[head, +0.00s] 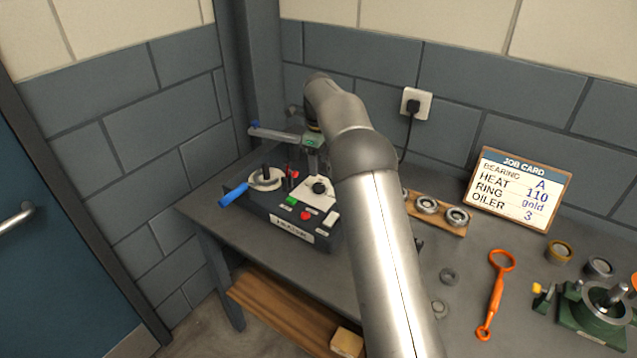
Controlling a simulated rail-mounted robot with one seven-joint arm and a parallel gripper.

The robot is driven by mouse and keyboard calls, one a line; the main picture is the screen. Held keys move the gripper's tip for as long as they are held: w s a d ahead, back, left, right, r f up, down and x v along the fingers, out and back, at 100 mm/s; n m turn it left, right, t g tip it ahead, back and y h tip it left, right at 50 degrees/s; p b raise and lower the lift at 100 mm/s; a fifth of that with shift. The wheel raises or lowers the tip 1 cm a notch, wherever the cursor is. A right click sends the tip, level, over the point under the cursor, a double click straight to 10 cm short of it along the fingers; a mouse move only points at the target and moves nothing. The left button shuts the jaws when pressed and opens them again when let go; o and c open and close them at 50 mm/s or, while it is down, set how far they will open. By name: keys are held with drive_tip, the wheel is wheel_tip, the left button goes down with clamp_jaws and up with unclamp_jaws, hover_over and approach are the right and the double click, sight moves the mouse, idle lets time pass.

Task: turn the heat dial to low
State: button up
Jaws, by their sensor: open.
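A black heat dial (320,186) sits on the pale panel of the dark heater unit (292,236) on the bench. Its pointer setting is too small to read. My arm reaches over the bench and bends down at the far end, above the heater. My gripper (316,170) appears as a small grey shape just above the dial, open, with nothing seen between its fingers. Part of it blends with the heater's grey parts, so contact with the dial cannot be told.
The heater has a green button (292,200), a red button (306,215) and a blue handle (233,196). A bearing rack (440,218) stands right of my arm. The job card (518,188) reads heat 110. An orange tool (495,295) and green fixture (597,318) lie right.

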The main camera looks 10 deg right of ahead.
sight(319, 185)
wheel_tip(319, 185, down, 8)
drive_tip(key=shift+r+p, duration=0.1)
drive_tip(key=shift+p, duration=0.4)
drive_tip(key=c, duration=1)
